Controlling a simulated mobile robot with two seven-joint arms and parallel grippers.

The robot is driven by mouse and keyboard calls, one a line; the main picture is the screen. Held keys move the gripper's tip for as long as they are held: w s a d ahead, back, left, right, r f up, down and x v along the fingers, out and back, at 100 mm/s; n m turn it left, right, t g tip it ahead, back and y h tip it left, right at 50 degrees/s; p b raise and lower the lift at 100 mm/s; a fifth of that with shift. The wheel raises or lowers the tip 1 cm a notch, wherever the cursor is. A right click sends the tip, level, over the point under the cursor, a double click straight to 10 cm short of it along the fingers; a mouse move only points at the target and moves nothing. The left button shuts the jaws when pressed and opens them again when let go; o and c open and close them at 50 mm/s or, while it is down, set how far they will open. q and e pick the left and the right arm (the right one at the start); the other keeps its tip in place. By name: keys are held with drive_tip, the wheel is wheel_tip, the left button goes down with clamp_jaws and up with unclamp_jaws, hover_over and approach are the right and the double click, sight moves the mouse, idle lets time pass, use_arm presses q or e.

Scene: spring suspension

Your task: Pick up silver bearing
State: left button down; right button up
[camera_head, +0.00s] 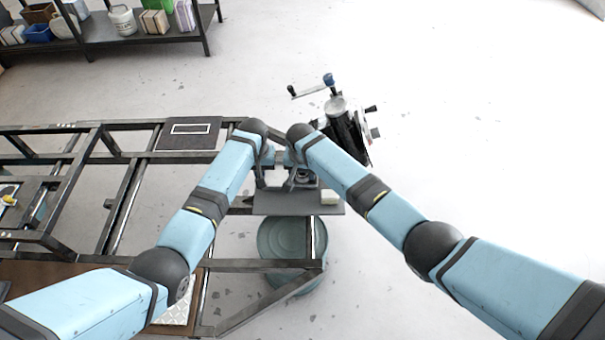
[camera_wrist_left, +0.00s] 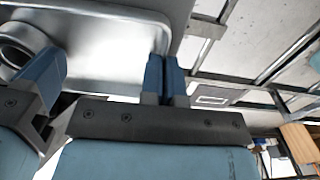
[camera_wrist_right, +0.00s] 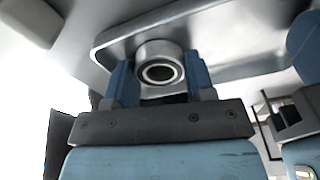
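The silver bearing (camera_wrist_right: 158,49) is a thick metal ring with a dark inner face. In the right wrist view it is between the two blue fingers of my right gripper (camera_wrist_right: 157,72), which line its sides closely. I cannot tell whether they press on it. It also shows at the left edge of the left wrist view (camera_wrist_left: 14,48). Behind it is a grey metal tray (camera_wrist_left: 105,50). My left gripper (camera_wrist_left: 164,62) has its fingers together at the tray's rim and appears to pinch it. In the head view the arms partly hide my grippers and the bearing.
A dark metal frame (camera_head: 112,215) spans the left. A grey plate (camera_head: 285,204) with a small pale block (camera_head: 329,198) lies in front of my grippers, above a green-grey bin (camera_head: 285,240). A device with crank handles (camera_head: 340,110) stands behind. A shelf (camera_head: 110,28) is at back left. Right floor is clear.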

drive_tip(key=shift+r, duration=0.15)
wheel_tip(320, 180, up, 10)
idle(0.4)
use_arm(q)
drive_tip(key=c, duration=1.3)
unclamp_jaws()
drive_tip(key=shift+r, duration=0.1)
